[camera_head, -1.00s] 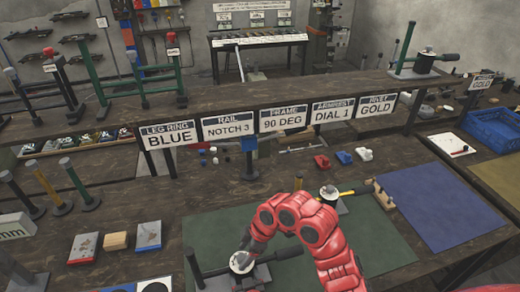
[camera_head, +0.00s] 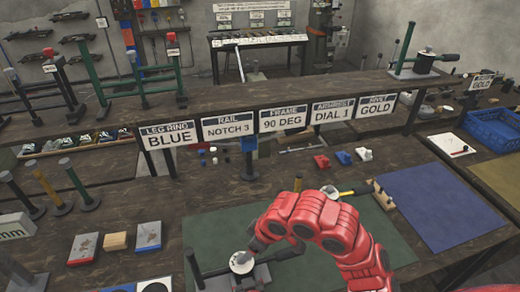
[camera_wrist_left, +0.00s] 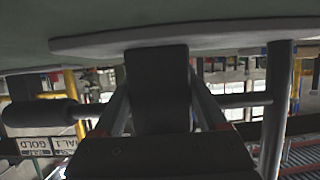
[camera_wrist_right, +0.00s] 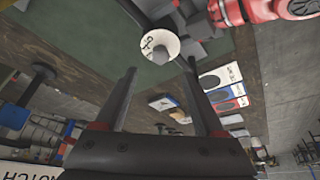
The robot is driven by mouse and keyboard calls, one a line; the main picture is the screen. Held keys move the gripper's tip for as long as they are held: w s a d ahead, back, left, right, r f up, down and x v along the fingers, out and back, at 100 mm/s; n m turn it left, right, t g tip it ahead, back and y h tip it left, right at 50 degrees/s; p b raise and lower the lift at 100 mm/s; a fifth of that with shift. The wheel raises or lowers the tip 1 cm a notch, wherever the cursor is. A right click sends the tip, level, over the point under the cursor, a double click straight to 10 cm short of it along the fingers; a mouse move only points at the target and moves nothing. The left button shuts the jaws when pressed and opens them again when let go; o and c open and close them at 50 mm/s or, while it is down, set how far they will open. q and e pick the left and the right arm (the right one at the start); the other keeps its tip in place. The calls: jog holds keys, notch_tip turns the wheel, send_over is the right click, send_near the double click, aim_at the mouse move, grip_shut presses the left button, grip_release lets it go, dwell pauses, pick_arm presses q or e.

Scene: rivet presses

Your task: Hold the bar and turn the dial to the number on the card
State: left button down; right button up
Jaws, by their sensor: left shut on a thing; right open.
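The fixture on the green mat has a dark upright post (camera_head: 194,268), a round white dial (camera_head: 241,262) and a black handle (camera_head: 290,253). The card reading "DIAL 1" (camera_head: 333,113) hangs on the shelf edge. My right gripper (camera_wrist_right: 157,66) is open, with the dial (camera_wrist_right: 158,42) just beyond its fingertips and a dark knob at the dial's centre. The dial's markings are too small to read surely. My left gripper (camera_wrist_left: 158,72) is shut on the dark bar (camera_wrist_left: 158,85), below the grey plate of the upside-down left wrist view. The head view does not show it clearly.
Other cards hang beside it, such as "NOTCH 3" (camera_head: 229,129). A similar fixture (camera_head: 420,66) stands on the shelf. A blue mat (camera_head: 440,205) lies clear at right. Sample blocks (camera_head: 148,236) and posts (camera_head: 75,180) stand at left.

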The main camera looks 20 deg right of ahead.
jog(key=v, duration=0.5)
jog(key=w+a+r+m+t+y, duration=0.45)
jog(key=w+r+t+y, duration=0.35)
jog(key=w, duration=0.5)
jog(key=w+d+r+m+t+h, duration=0.5)
jog(key=w+d+r+t, duration=0.1)
jog(key=d, duration=0.4)
jog(key=r+t, duration=0.1)
jog(key=t, duration=0.1)
jog(key=shift+d+t, duration=0.2)
jog(key=shift+t, duration=0.1)
